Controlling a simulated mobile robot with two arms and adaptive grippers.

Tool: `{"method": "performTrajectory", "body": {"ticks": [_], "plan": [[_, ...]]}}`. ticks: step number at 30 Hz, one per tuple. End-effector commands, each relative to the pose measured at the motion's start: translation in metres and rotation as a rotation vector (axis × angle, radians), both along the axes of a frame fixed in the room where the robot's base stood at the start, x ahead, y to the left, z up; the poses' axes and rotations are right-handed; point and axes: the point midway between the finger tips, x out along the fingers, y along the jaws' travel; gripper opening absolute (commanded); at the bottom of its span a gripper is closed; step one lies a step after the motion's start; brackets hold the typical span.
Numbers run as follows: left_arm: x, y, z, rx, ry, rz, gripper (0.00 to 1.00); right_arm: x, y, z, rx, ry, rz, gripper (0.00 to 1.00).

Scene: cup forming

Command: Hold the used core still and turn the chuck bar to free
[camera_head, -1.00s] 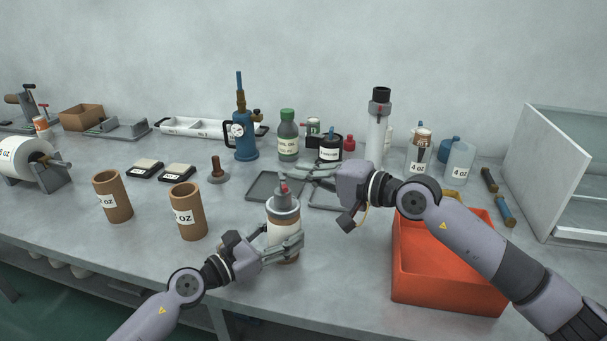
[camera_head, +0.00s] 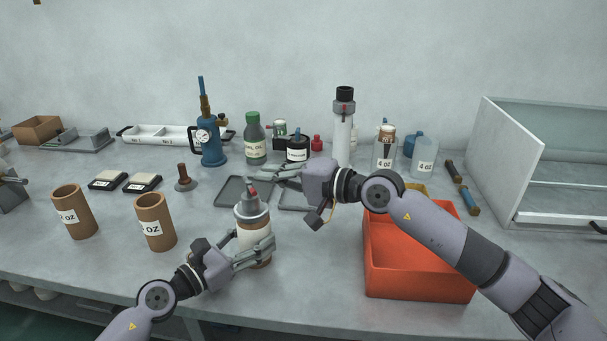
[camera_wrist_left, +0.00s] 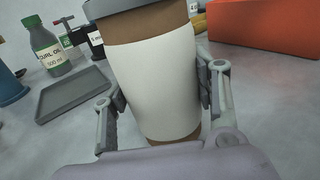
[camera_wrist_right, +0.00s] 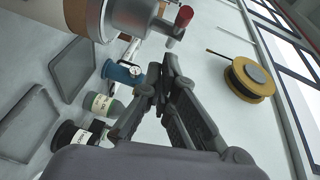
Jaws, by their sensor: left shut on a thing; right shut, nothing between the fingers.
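The used core (camera_head: 254,240), a brown cylinder with a white wrap, stands upright at the front of the bench. My left gripper (camera_head: 256,252) is shut around its side; the left wrist view shows a finger on each side of the wrap (camera_wrist_left: 158,80). The grey chuck (camera_head: 251,214) sits on the core's top. Its red-tipped chuck bar (camera_head: 252,192) also shows in the right wrist view (camera_wrist_right: 183,18). My right gripper (camera_head: 264,177) is shut and empty, just behind and above the bar. In the right wrist view its fingertips (camera_wrist_right: 164,68) are apart from the bar.
Two brown cups (camera_head: 153,222) stand to the left. Flat grey trays (camera_head: 232,190) lie behind the core. A red bin (camera_head: 418,270) is at the right, under my right arm. Bottles, including a green-capped one (camera_head: 255,140), stand at the back.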

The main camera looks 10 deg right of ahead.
Motion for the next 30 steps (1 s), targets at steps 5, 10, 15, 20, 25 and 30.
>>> {"method": "performTrajectory", "body": {"ticks": [5,10,15,20,25,30], "plan": [[0.0,0.0,-0.003,0.003,0.004,0.0,0.24,0.002,-0.038,0.006,0.0,-0.001,-0.006,0.0],[0.0,0.0,-0.003,0.003,0.004,0.0,0.24,-0.02,-0.072,0.011,-0.001,-0.001,-0.006,0.0],[0.0,0.0,-0.003,0.003,0.004,0.0,0.24,-0.036,-0.096,0.015,0.001,0.0,-0.004,0.0],[0.0,0.0,-0.003,0.003,0.004,0.0,0.24,-0.043,-0.108,0.017,0.001,-0.001,-0.003,0.0],[0.0,0.0,-0.003,0.003,0.005,-0.001,0.24,-0.045,-0.111,0.019,0.002,-0.002,-0.003,0.0],[0.0,0.0,-0.003,0.003,0.003,-0.001,0.55,-0.045,-0.111,0.019,0.002,-0.002,-0.003,0.0]]}}
